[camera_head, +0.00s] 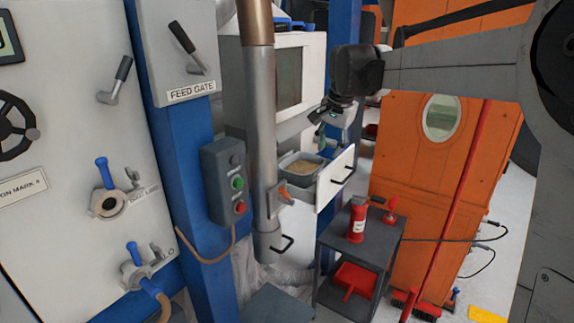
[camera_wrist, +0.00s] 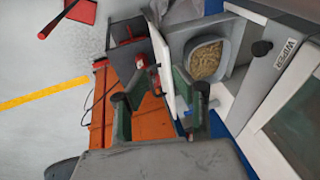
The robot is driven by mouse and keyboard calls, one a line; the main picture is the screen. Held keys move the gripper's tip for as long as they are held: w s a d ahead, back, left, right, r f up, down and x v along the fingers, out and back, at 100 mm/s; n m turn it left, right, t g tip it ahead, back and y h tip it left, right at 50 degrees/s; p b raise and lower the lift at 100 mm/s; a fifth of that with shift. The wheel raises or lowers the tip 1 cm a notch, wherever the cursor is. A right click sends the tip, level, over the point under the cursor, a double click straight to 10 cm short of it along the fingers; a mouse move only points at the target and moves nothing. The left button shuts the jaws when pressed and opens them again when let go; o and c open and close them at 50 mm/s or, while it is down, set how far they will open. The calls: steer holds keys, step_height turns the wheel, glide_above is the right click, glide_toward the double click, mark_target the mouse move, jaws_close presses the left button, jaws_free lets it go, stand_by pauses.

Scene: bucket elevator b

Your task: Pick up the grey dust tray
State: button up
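The grey dust tray (camera_head: 287,160) sits in an open drawer and holds tan granular material. The tray also shows in the wrist view (camera_wrist: 203,40), right of and beyond my fingers. The drawer's white front panel (camera_head: 335,179) has a black handle. My gripper (camera_head: 326,133) is above the tray, apart from it, in the head view. In the wrist view its two green-padded fingers (camera_wrist: 155,100) are spread with nothing held between them. The tray's lower part is hidden in the drawer.
A dark cart (camera_head: 384,240) below the drawer carries a red extinguisher (camera_head: 357,218); a red dustpan (camera_head: 356,279) is on its lower shelf. A vertical metal pipe (camera_head: 262,120) stands left of the drawer. An orange cabinet (camera_head: 425,180) stands right.

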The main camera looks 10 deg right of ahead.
steer(key=w+f+m+g+p, duration=0.1)
steer(key=w+m+p, duration=0.15)
steer(key=w, duration=0.75)
steer(key=m+g+p, duration=0.1)
steer(key=m+p, duration=0.1)
steer(key=p, duration=0.1)
glide_toward(313, 172)
steer(key=f, duration=0.2)
steer(key=w+f, duration=0.1)
steer(key=f, duration=0.2)
steer(key=shift+w+a+f, duration=0.1)
steer(key=shift+w+f, duration=0.15)
steer(key=shift+f, duration=0.1)
steer(key=shift+w+a+f+p, duration=0.15)
steer(key=shift+f+p, duration=0.4)
steer(key=shift+f, duration=2.1)
jaws_close()
